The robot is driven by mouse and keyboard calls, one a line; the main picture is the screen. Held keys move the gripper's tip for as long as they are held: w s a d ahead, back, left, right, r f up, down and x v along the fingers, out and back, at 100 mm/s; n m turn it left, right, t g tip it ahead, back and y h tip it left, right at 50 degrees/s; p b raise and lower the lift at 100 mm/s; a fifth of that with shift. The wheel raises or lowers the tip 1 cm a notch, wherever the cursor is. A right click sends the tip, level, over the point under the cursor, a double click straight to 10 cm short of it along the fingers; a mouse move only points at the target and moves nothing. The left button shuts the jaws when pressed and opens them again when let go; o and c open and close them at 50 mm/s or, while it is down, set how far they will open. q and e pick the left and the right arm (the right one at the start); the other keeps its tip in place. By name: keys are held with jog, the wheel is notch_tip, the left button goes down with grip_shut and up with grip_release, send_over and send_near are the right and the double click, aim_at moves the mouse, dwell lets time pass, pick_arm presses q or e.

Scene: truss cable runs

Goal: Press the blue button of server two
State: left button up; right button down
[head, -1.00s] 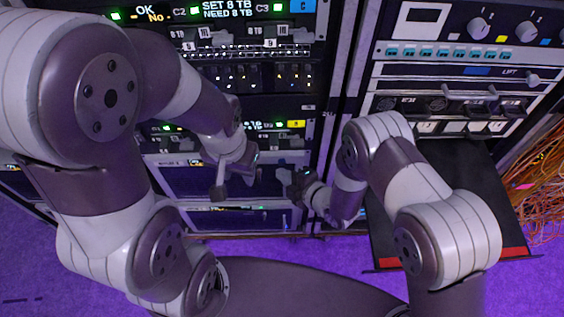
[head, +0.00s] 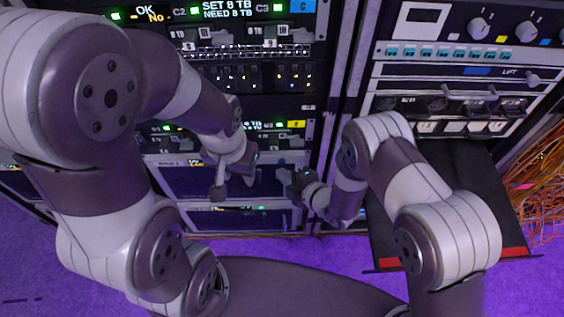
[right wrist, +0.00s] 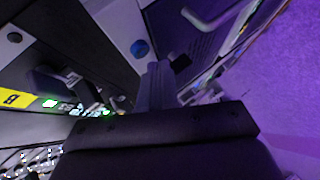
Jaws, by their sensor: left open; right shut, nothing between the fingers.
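A round blue button (right wrist: 140,48) shows on a pale panel in the right wrist view; I cannot read which server it belongs to. My right gripper (right wrist: 156,68) is shut and empty, its tips just below and right of the button in that view. I cannot tell whether they touch anything. In the head view my right gripper (head: 291,180) is in front of the lower left rack, and the button cannot be made out. My left gripper (head: 233,184) is open and empty, a little left of the right one.
A yellow tag (head: 296,124) marks a rack row above my grippers; a yellow B tag (right wrist: 15,99) shows in the wrist view. A right-hand rack has knobs and a LIFT panel (head: 500,75). Orange cables (head: 545,170) hang at far right. Purple floor (head: 300,250) lies in front.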

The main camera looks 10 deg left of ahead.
jog(key=shift+w, duration=0.15)
dwell(0.5)
jog(key=shift+w+a, duration=0.1)
jog(key=shift+w, duration=0.2)
jog(key=shift+w+a+b, duration=0.15)
jog(key=shift+w+b, duration=0.2)
dwell(0.8)
jog(key=shift+s, duration=0.1)
jog(key=shift+s+d, duration=0.25)
jog(key=shift+s, duration=0.45)
jog(key=s, duration=0.2)
jog(key=s+d+p, duration=0.1)
jog(key=s, duration=0.1)
jog(key=shift+s+d+p, duration=0.2)
jog(key=shift+s+p, duration=0.1)
jog(key=shift+s, duration=0.1)
dwell(0.5)
